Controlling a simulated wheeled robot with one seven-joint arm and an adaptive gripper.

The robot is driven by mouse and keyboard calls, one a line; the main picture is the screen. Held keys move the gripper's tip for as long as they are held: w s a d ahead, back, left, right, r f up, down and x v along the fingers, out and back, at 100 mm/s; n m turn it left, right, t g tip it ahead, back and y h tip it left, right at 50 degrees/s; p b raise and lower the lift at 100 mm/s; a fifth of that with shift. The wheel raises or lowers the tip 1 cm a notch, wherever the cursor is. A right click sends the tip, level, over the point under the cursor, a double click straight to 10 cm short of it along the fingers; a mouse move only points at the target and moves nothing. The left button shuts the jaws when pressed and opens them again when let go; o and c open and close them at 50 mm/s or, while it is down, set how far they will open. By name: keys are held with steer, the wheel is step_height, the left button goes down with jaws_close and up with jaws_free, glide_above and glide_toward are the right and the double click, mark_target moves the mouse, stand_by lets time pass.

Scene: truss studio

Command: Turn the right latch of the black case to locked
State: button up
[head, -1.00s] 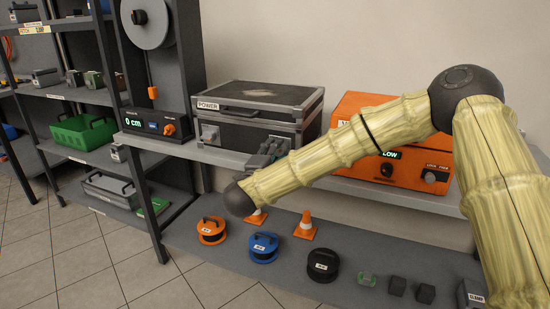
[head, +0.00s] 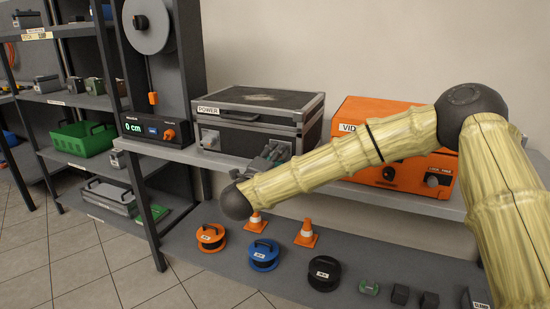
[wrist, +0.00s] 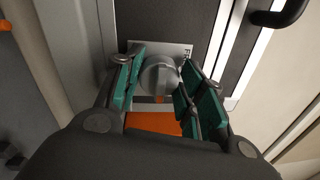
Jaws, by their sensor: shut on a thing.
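The black case (head: 258,110) with silver edges, labelled POWER, stands closed on the grey shelf in the head view. Its left latch (head: 209,137) shows at the left of its front. My gripper (head: 274,152) is at the right of the case front and hides the right latch in that view. In the wrist view, the right latch (wrist: 158,74) is a round grey knob on a light plate, with an orange mark below it. The green-padded fingers of my gripper (wrist: 160,82) are shut on this knob, one on each side. The plate's lettering is mostly covered.
An orange box (head: 375,112) stands right of the case, partly behind my arm. A unit with a "0 cm" display (head: 148,127) stands to the left. Cable reels, including a blue one (head: 263,254), and orange cones (head: 306,234) sit on the lower shelf.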

steer(key=shift+f, duration=0.15)
steer(key=o, duration=1)
steer(key=v, duration=1.2)
steer(key=shift+f, duration=0.1)
